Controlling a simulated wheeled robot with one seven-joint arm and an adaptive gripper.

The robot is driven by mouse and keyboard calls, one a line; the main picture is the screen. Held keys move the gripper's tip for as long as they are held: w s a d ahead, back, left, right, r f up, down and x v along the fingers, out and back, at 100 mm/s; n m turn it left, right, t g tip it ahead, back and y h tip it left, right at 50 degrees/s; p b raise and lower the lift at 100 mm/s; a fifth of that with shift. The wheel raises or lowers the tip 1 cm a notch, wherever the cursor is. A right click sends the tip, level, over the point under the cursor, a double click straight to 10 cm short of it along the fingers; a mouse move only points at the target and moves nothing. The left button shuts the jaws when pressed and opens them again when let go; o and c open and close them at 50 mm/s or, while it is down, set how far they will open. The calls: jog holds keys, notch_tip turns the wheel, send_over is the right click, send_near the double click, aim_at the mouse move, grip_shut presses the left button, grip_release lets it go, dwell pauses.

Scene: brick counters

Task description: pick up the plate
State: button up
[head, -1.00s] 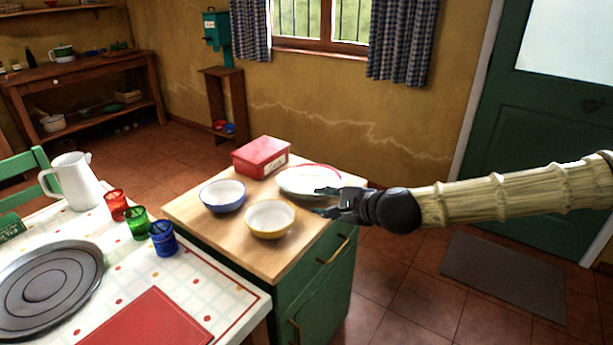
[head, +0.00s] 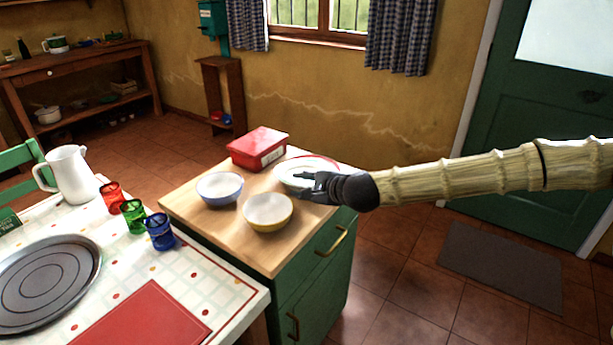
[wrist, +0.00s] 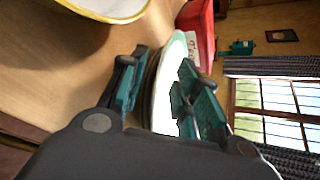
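The plate (head: 305,164), white with a red rim line, is at the back right of the wooden-topped green cabinet (head: 215,232). My gripper (head: 303,183) is at its near side and covers part of it in the head view. In the wrist view, the plate (wrist: 165,95) shows between the two teal fingers of my gripper (wrist: 162,88), with its rim reaching into the gap. The fingers are apart, one on each side of the rim. Contact with the plate cannot be made out clearly.
A yellow bowl (head: 268,213) and a blue bowl (head: 219,189) stand left of my gripper. A red box (head: 257,148) is behind, close to the plate. The table with a jug (head: 72,175), coloured glasses and a round tray (head: 45,280) is at left.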

jog(key=shift+w+a+f, duration=0.3)
jog(key=shift+w+a, duration=0.1)
jog(key=shift+w, duration=0.05)
grip_shut()
